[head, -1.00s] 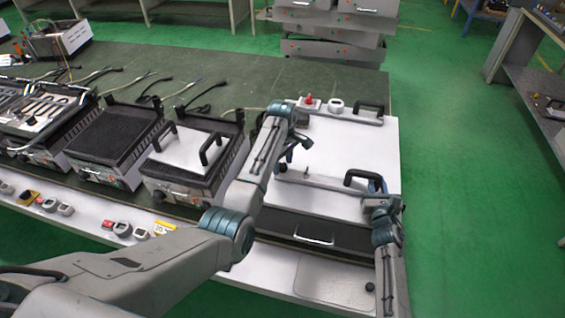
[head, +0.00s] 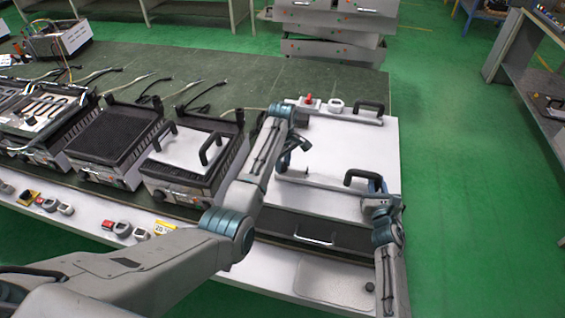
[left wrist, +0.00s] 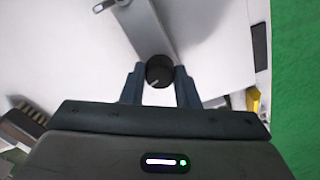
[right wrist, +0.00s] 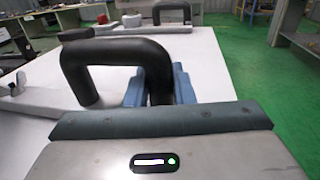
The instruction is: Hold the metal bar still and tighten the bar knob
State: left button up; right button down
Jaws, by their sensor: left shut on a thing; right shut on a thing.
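The metal bar (head: 325,181) lies across the white plate in the head view, with a black arched handle (head: 362,175) at its right end. My right gripper (head: 379,186) is shut on this handle; the right wrist view shows the handle (right wrist: 118,50) with one leg between the fingers. My left gripper (left wrist: 160,88) is shut on the round black bar knob (left wrist: 159,68), at the end of the bar (left wrist: 153,30) in the left wrist view. In the head view my left wrist largely hides the knob, and its contact with the bar is unclear.
The white plate (head: 345,140) bears a second bar with a black handle (head: 369,107) at its far edge, beside a red knob (head: 309,100). Several grills (head: 115,140) stand to the left. A drawer front (head: 315,238) is below. Green floor lies right.

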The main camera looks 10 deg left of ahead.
pick_arm(q)
jog(key=m, duration=1)
jog(key=shift+m, duration=0.3)
jog(key=m, duration=0.5)
jog(key=shift+m, duration=2.4)
jog(key=o, duration=1)
jog(key=shift+r, duration=0.15)
notch_tip(320, 180, up, 12)
jog(key=shift+f, duration=0.1)
